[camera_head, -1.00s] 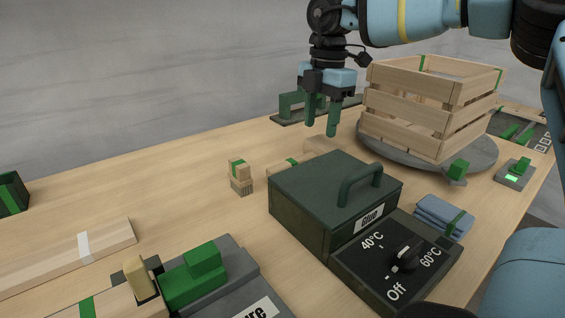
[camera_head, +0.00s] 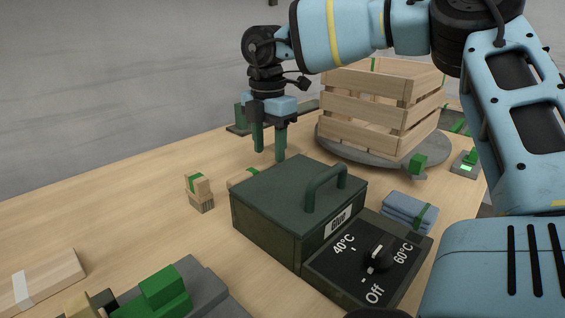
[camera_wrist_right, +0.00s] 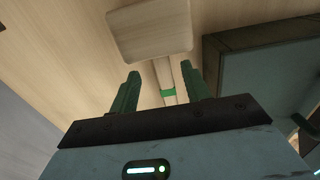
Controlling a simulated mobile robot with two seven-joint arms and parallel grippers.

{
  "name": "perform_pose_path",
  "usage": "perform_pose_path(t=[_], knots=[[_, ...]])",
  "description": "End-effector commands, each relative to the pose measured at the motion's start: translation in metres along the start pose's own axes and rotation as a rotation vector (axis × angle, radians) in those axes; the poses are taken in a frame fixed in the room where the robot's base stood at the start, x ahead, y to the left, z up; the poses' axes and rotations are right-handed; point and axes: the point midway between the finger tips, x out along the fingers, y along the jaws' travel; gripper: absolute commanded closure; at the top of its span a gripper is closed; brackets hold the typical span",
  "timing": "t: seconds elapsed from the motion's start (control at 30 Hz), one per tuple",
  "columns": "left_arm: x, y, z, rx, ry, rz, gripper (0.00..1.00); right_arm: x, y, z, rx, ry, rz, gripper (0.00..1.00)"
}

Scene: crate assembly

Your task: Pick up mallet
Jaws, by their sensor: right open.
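The wooden mallet lies on the bench behind the dark green glue box. In the head view only part of its handle (camera_head: 243,177) with a green band shows; the rest is hidden behind the box and my gripper. In the right wrist view its pale block head (camera_wrist_right: 150,32) and its handle (camera_wrist_right: 168,92) show clearly. My right gripper (camera_head: 269,155) points down above the mallet, open and empty. In the wrist view its two fingers (camera_wrist_right: 160,70) stand on either side of the handle in the picture, near the head; I cannot tell how high above it. My left gripper is not in view.
The glue box (camera_head: 275,195) with its raised handle and dial panel stands close in front of the mallet. Small wooden blocks (camera_head: 200,193) stand to its left. A slatted crate (camera_head: 365,107) sits on a grey turntable (camera_head: 335,140) at right.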

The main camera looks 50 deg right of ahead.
Motion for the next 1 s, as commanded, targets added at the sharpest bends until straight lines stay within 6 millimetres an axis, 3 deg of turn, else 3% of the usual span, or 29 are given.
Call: perform_pose_path(t=[0.2, 0.53, 0.87, 1.0], knots=[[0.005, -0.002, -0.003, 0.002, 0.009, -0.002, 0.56, 0.03, -0.003, 0.002, 0.0, 0.001, -0.004, 0.53], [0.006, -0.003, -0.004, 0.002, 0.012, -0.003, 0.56, 0.034, -0.003, 0.002, 0.0, 0.0, -0.001, 0.54], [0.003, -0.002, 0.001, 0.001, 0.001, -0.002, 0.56, 0.034, -0.003, 0.002, 0.0, 0.0, -0.001, 0.97], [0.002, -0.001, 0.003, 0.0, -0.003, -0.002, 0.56, 0.033, -0.002, 0.001, 0.0, -0.001, 0.001, 1.0]])
